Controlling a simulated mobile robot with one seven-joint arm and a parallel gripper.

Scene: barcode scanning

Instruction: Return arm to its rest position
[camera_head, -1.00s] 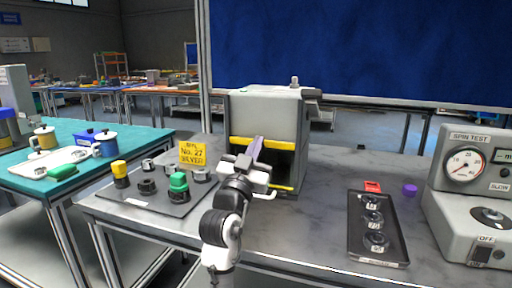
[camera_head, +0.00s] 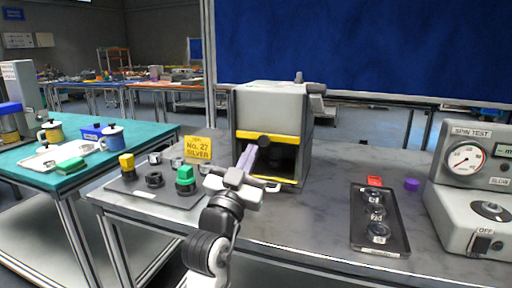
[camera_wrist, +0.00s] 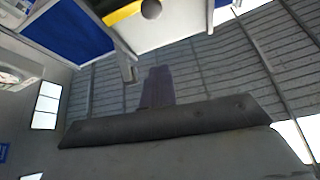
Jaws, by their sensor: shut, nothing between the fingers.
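My gripper (camera_head: 247,157) is shut and empty, its narrow purple-grey fingers together and pointing up and away. In the head view it stands in front of the lower left part of a grey box-shaped machine (camera_head: 272,108) with a yellow bar (camera_head: 288,141) and a dark round knob (camera_head: 264,141). The fingertips overlap the machine's dark opening in the picture; I cannot tell how far apart they are. In the wrist view the shut fingers (camera_wrist: 157,88) stick up from the dark gripper body against the ceiling.
A dark tray with black, yellow and green parts (camera_head: 185,176) lies left of my arm, with a yellow sign (camera_head: 198,148) behind. A black tray (camera_head: 389,245) with round parts, a purple piece (camera_head: 412,185) and a spin tester (camera_head: 474,208) are on the right. The tabletop between is clear.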

